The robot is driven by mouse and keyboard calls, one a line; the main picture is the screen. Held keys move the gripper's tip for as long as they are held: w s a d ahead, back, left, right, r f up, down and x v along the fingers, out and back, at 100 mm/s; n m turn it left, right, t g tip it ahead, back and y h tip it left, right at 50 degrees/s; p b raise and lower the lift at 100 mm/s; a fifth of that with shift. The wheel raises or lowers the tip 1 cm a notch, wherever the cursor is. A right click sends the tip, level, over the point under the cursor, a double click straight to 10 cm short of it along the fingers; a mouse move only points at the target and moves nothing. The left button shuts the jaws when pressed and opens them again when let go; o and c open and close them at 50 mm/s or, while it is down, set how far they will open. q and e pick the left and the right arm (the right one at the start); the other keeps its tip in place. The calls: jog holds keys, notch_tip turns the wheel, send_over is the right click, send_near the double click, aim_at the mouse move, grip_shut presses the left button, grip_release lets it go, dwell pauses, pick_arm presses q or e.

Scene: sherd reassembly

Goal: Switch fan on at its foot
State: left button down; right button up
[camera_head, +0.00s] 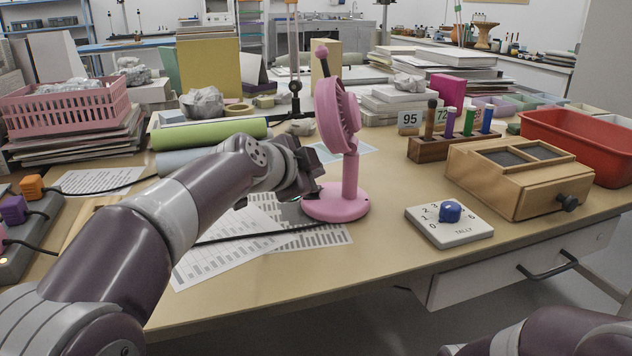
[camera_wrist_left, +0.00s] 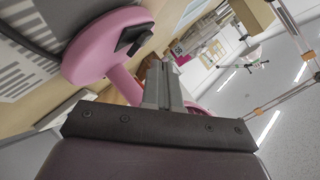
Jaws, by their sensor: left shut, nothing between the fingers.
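The pink fan (camera_head: 338,115) stands upright on the table, its head turned to the side. Its round foot (camera_head: 345,207) rests at the edge of printed sheets. My left gripper (camera_head: 316,190) is shut and empty, close beside the foot on its left side. In the left wrist view the foot (camera_wrist_left: 92,50) carries a dark switch (camera_wrist_left: 133,38). The shut fingertips (camera_wrist_left: 157,66) are near the switch there; I cannot tell whether they touch it. In the head view the gripper hides the switch. My right gripper is out of view.
A white tally board (camera_head: 449,225) with a blue knob and a wooden box (camera_head: 520,178) stand to the right. A green roll (camera_head: 208,134) lies behind my left arm. A dark cable (camera_head: 245,237) crosses the sheets. The table front by the fan is clear.

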pick_arm(q)
jog(key=r, duration=0.1)
jog(key=s+r+p, duration=0.1)
jog(key=r, duration=0.1)
jog(key=r+p, duration=0.1)
jog(key=shift+s+a+r, duration=0.2)
jog(key=shift+s+r, duration=0.1)
jog(key=shift+s, duration=0.05)
dwell(0.4)
